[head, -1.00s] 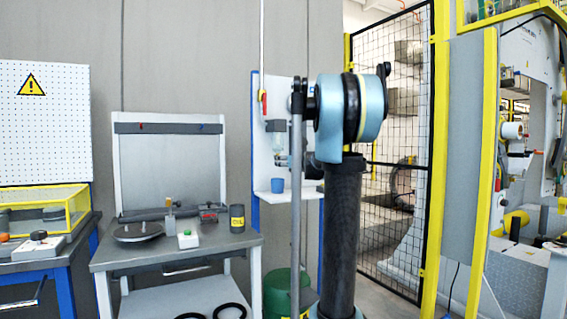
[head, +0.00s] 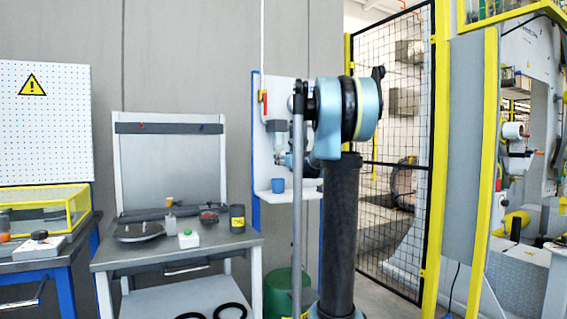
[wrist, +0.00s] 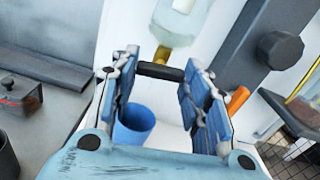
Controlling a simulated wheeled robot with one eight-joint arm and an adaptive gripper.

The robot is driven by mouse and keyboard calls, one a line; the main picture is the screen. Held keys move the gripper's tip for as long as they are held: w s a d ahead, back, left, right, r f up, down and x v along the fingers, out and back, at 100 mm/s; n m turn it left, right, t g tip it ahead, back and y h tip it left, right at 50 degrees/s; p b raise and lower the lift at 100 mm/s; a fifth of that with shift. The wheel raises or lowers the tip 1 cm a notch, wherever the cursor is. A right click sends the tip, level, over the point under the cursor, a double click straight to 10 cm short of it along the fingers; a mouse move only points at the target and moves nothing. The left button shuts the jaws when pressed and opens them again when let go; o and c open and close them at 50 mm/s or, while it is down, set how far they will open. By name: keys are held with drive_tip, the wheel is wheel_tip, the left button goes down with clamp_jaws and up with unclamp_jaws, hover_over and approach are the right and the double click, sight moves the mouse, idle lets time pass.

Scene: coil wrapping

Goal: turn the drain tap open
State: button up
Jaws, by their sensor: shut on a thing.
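The drain tap shows in the wrist view as a brass fitting (wrist: 172,50) with a black bar handle (wrist: 160,71), under a clear bowl (wrist: 173,20). The bar lies crosswise between the blue fingers of my gripper (wrist: 165,85), which are shut on its ends. In the head view my gripper (head: 287,160) is just below the clear bowl (head: 279,142) at the white panel; my arm hides part of it, and the tap is too small to make out. A blue cup (wrist: 133,125) stands below the tap, also in the head view (head: 278,185).
A grey bench (head: 180,252) with a small box, a dark can (head: 237,218) and other items stands left of the panel. A green bin (head: 280,290) is under the panel's shelf. A dark post with a black knob (wrist: 280,49) is close on the right. A mesh fence (head: 395,190) stands right.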

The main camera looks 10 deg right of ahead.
drive_tip(key=shift+n, duration=1.5)
drive_tip(key=o, duration=1.1)
drive_tip(key=shift+c, duration=0.2)
drive_tip(key=shift+s, duration=0.1)
drive_tip(key=v, duration=1.1)
drive_tip(key=shift+s, duration=0.25)
drive_tip(key=shift+d, duration=0.15)
